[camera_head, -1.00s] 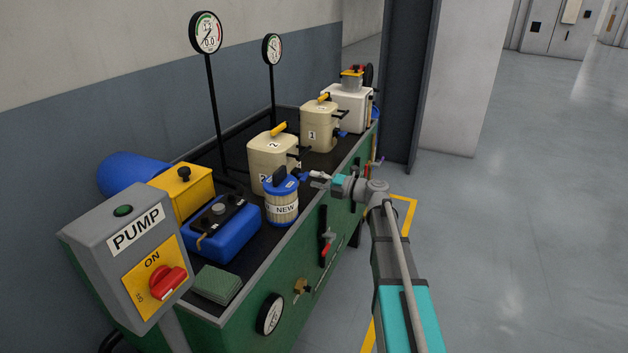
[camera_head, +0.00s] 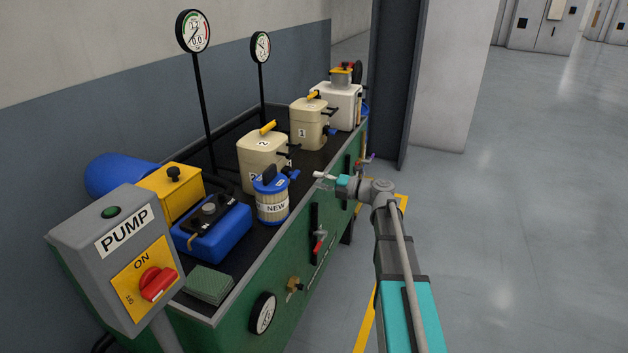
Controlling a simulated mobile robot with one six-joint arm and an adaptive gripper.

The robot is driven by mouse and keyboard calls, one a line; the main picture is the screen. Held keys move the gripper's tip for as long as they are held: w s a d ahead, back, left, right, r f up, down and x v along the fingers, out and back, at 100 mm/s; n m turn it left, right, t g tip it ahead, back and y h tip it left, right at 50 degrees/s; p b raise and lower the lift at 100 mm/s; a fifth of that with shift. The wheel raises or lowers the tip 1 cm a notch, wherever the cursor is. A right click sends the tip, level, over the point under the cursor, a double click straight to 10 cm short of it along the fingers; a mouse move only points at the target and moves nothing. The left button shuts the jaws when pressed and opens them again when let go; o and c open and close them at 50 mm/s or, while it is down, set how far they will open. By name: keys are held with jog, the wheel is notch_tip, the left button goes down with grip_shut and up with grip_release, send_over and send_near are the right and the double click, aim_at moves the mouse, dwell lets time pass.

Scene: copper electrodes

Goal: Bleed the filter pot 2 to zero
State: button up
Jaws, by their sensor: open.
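The filter pot 2 (camera_head: 257,150) is a beige pot marked "2" with a yellow handle (camera_head: 268,128) on its lid. It stands on the bench's dark top, left of centre in the head view. A small dark fitting sticks out of its right side, partly behind the blue-lidded "NEW" canister. A round gauge (camera_head: 193,31) stands on a post behind it; its dial is too small to read surely. My gripper (camera_head: 318,182) is open and appears empty, at the bench's front edge, right of pot 2 and of the blue-handled canister. No contact shows.
The "NEW" canister (camera_head: 272,203) stands in front of pot 2. Pot 1 (camera_head: 308,125) and a white box (camera_head: 342,108) stand farther back. The pump box (camera_head: 122,258) with its red switch is at front left. Clear floor (camera_head: 500,240) lies to the right.

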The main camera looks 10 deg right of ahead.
aim_at(298, 176)
jog(key=shift+s+d, duration=0.25)
jog(key=shift+d, duration=0.1)
dwell(0.3)
jog(key=n, duration=2.3)
jog(key=d+n, duration=0.1)
jog(key=n, duration=1.1)
jog(key=shift+s, duration=0.4)
jog(key=shift+w+a, duration=0.1)
jog(key=shift+a, duration=0.05)
jog(key=shift+x, duration=3.6)
